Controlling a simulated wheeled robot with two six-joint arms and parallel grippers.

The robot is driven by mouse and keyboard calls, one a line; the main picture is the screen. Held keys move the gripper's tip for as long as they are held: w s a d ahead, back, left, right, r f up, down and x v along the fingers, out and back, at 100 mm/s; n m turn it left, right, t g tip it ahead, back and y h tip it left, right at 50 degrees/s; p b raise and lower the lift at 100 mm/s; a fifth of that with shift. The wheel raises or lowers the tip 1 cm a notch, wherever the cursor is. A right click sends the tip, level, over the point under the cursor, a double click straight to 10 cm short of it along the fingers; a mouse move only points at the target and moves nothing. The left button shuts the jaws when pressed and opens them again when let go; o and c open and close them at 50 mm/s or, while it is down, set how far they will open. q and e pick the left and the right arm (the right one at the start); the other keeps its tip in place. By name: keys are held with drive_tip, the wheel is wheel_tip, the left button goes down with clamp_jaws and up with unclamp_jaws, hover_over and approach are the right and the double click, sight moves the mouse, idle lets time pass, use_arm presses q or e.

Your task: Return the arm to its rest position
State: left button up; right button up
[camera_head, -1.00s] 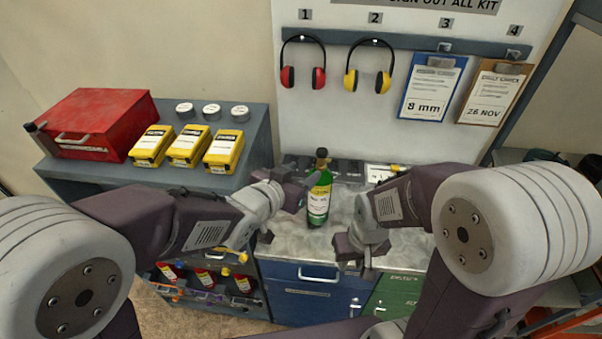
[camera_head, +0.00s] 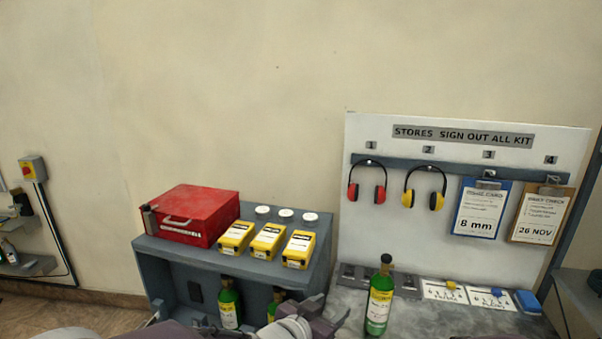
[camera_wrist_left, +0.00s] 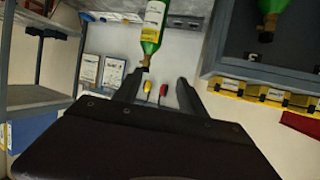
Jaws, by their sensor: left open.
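My left gripper (camera_head: 332,316) shows at the bottom of the head view, just left of a green bottle (camera_head: 378,305) with a yellow and white label. The bottle stands upright on the grey worktop. In the left wrist view my left gripper (camera_wrist_left: 163,80) has its two fingers spread with nothing between them. The same bottle (camera_wrist_left: 153,22) appears inverted there, beyond the fingers and apart from them. My right gripper is out of view.
Left of the bottle, a grey shelf unit (camera_head: 180,252) carries a red case (camera_head: 195,212), yellow boxes (camera_head: 267,241) and white-lidded jars; more green bottles (camera_head: 229,306) stand inside it. Behind the worktop is a white board (camera_head: 400,140) with ear defenders and clipboards. The wall above is clear.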

use_arm(q)
drive_tip(key=w+a+f+n+y, duration=0.2)
drive_tip(key=w+a+n+y, duration=0.15)
drive_tip(key=a, duration=0.55)
drive_tip(key=s+a+f+n+g+y, duration=0.25)
drive_tip(key=a+f, duration=0.35)
drive_tip(key=a, duration=0.5)
drive_tip(key=s+a+f+g+y, duration=0.1)
drive_tip(key=s+f+g, duration=0.2)
drive_tip(key=s, duration=0.5)
drive_tip(key=s+a+f+n+g, duration=0.1)
drive_tip(key=s+f+g, duration=0.3)
drive_tip(key=s, duration=0.5)
drive_tip(key=shift+s+a+f+y, duration=0.25)
drive_tip(key=shift+a+f+y, duration=0.15)
drive_tip(key=shift+a+f, duration=0.4)
